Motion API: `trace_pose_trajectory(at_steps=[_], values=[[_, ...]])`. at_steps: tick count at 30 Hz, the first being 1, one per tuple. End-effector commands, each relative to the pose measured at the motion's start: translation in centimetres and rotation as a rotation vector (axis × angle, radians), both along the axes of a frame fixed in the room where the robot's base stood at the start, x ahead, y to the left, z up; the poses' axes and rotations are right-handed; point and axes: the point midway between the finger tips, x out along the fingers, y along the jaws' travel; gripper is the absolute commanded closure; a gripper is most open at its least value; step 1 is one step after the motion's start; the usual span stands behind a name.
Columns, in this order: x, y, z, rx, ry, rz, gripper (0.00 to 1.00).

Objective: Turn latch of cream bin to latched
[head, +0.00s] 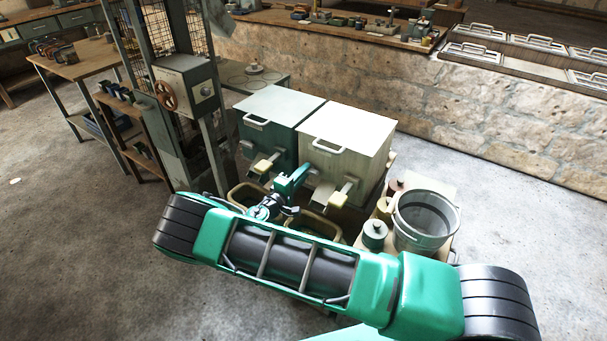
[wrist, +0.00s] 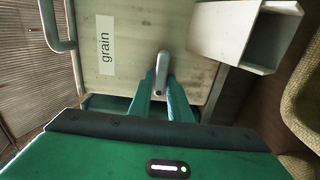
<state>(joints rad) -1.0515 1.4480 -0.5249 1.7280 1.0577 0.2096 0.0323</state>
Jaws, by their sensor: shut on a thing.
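The cream bin (head: 345,140) stands to the right of a dark green bin in the head view. Its front, with a "grain" label (wrist: 106,46), fills the middle of the wrist view, turned sideways. A grey metal latch lever (wrist: 162,66) stands out from that front. My gripper (wrist: 162,86) has its two teal fingers closed around the lever's near end. In the head view my gripper (head: 303,172) is at the cream bin's lower left front; the latch is hidden there.
A spout (wrist: 235,35) juts out beside the lever in the wrist view, and a bar handle (wrist: 58,28) is at the left. The dark green bin (head: 277,107) stands close at the left. A grey bucket (head: 424,222) and several canisters (head: 375,233) stand at the right.

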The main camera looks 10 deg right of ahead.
Motion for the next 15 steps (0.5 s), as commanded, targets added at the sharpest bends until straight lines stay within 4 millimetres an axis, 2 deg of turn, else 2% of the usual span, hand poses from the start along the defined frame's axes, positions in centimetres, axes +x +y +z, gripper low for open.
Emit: trace_pose_trajectory(at_steps=[8,9,10,11,15], values=[[-0.04,0.15,-0.34,0.004,0.006,0.003,1.0],[-0.05,0.15,-0.35,0.004,0.006,0.003,0.78],[-0.06,0.12,-0.34,0.004,0.006,0.002,0.71],[-0.07,0.12,-0.32,0.004,0.006,0.002,0.68],[-0.06,0.04,-0.22,0.002,0.003,0.0,0.68]])
